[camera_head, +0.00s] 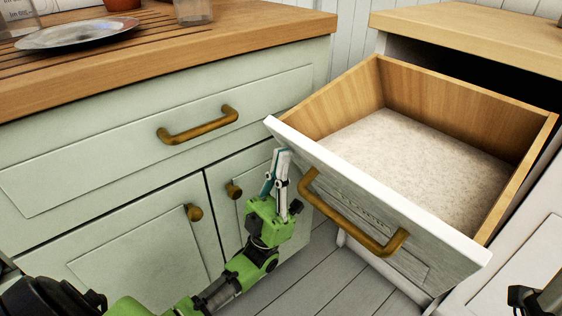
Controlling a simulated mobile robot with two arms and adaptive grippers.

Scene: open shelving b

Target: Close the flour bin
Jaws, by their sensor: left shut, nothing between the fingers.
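The flour bin (375,195) is an open wooden drawer with a white front, pulled out of the cabinet at the right. Pale flour (415,160) covers its bottom. A brass bar handle (350,218) is on its front. My left gripper (281,160) is shut and empty, pointing up close to the left end of the bin's front, left of the handle. I cannot tell whether it touches the front. A small dark part at the lower right edge may be of my right arm; no right gripper fingers can be made out.
A green cabinet with a brass drawer handle (198,126) and two knobs stands at the left. Its wooden counter (235,35) bears a metal plate (72,34), a glass (192,11) and a pot (122,4). Bare floor (310,270) shows between the cabinets.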

